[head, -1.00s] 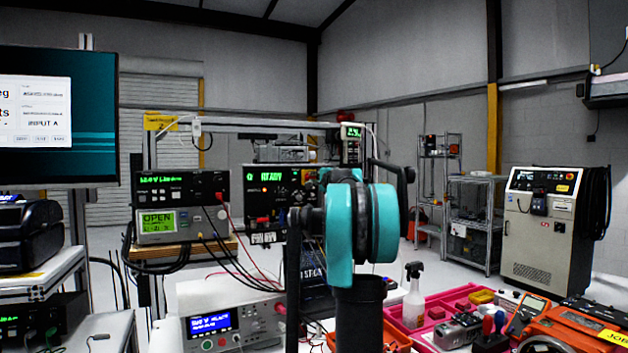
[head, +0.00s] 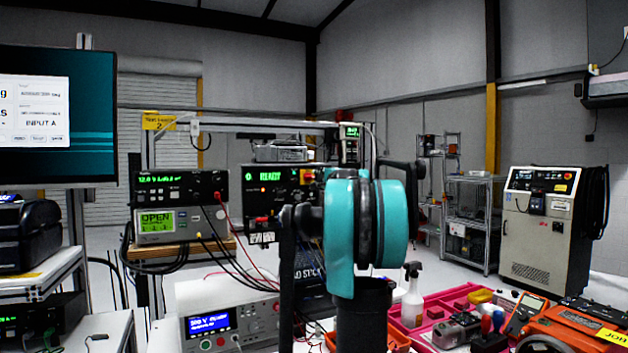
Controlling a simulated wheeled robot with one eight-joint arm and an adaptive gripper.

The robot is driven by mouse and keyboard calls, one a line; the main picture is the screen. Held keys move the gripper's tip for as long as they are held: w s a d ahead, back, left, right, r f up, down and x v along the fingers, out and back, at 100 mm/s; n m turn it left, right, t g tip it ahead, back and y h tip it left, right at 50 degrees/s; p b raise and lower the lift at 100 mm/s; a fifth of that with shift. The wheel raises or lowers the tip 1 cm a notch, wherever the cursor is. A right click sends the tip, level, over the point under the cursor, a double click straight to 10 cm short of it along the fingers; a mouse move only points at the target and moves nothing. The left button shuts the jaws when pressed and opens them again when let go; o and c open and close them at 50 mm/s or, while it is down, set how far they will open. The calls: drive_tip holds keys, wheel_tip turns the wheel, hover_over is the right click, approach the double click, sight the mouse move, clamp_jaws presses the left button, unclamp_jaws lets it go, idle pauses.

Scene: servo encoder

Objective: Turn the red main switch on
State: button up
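A small red knob on a yellow patch (head: 308,176) sits at the right end of a black instrument with green display text (head: 270,177). The teal joint of my arm stands just right of it and covers part of that instrument. I cannot tell for sure whether this knob is the red main switch. A grey floor cabinet (head: 540,230) at the right also carries a small red and yellow control (head: 567,177). My gripper cannot be made out; my arm's teal joint and dark links fill the middle, and no fingers show.
Stacked instruments (head: 180,205) stand left of the black one, with cables hanging in front. A white power supply (head: 230,320) is below. A pink tray (head: 455,300), a spray bottle (head: 413,290) and an orange case (head: 585,325) lie right of my arm.

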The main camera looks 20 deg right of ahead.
drive_tip(key=s, duration=0.7)
drive_tip(key=shift+s+d, duration=0.15)
